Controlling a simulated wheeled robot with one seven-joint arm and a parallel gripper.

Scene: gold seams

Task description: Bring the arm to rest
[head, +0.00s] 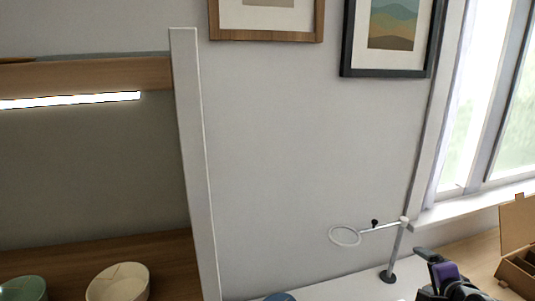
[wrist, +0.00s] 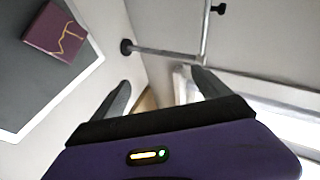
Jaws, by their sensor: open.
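My gripper (head: 428,272) shows at the bottom right of the head view, in front of the stand's foot as seen there. In the wrist view its two dark fingers (wrist: 160,78) are spread apart with nothing between them. The gripper is open and empty. The rest of my arm is mostly outside the head view.
A stand with a white ring (head: 345,236) rises near the gripper; its post (wrist: 165,52) shows in the wrist view. A maroon block with a gold seam (wrist: 55,30) lies on a grey mat (wrist: 28,88). A cardboard box (head: 518,245) is at right, bowls (head: 118,282) at left.

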